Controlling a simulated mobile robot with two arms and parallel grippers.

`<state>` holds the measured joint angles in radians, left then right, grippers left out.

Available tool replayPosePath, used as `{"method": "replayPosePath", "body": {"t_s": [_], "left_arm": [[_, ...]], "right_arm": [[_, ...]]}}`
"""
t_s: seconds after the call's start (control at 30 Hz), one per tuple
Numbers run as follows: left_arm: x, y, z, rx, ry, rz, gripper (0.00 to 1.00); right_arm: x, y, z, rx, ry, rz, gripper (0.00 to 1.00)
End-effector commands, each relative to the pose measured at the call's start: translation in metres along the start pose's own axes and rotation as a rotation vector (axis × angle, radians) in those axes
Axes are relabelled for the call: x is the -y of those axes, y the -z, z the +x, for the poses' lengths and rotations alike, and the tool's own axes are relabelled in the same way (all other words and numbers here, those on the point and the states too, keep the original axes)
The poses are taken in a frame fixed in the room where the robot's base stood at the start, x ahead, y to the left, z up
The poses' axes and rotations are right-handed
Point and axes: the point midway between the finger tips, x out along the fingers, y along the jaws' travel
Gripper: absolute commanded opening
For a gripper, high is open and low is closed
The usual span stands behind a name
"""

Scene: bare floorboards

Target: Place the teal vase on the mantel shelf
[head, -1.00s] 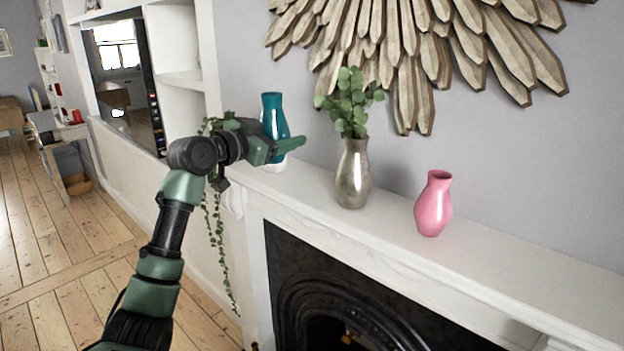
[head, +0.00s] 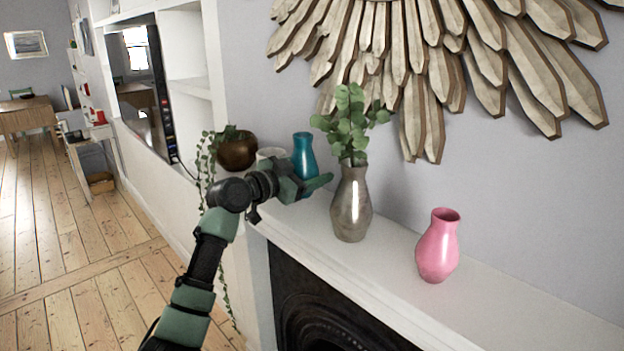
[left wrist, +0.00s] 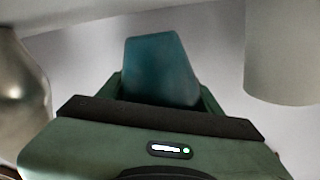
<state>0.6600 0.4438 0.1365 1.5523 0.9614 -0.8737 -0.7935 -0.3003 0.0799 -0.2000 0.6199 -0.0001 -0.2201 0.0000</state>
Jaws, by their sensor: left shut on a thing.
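The teal vase (head: 304,153) is upright at the left end of the white mantel shelf (head: 395,265). My left gripper (head: 318,186) is shut on its lower part and hides its base, so I cannot tell whether it touches the shelf. In the left wrist view the teal vase (left wrist: 160,68) shows between the two fingers. My right gripper is not in view.
A silver vase with green leaves (head: 351,205) stands close to the right of the teal vase. A pink vase (head: 438,246) stands further right. A whitish pot (head: 270,154) and a brown pot with a trailing plant (head: 237,150) are to the left.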

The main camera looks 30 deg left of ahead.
Motion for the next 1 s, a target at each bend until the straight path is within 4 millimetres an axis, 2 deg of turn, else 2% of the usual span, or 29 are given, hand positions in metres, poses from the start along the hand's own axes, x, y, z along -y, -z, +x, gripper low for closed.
{"method": "replayPosePath", "body": {"t_s": [0.2, 0.57, 0.6, 0.63, 0.67, 1.0], "left_arm": [[-0.009, -0.025, 0.002, 0.0, 0.001, -0.003, 0.1], [-0.01, -0.031, 0.002, -0.001, 0.002, 0.0, 0.1], [-0.01, -0.031, 0.002, 0.002, 0.0, -0.001, 0.76], [-0.01, -0.031, 0.002, 0.002, 0.0, -0.001, 0.84], [-0.01, -0.031, 0.002, 0.002, 0.0, -0.001, 0.87], [-0.009, -0.028, 0.002, 0.001, 0.0, -0.001, 0.87]], "right_arm": [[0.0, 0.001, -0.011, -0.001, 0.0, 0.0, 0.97], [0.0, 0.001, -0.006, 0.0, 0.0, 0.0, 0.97], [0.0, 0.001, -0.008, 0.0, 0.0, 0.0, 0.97], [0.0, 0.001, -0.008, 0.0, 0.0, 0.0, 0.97], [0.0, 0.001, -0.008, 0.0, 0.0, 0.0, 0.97], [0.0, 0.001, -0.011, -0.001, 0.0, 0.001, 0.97]]}}
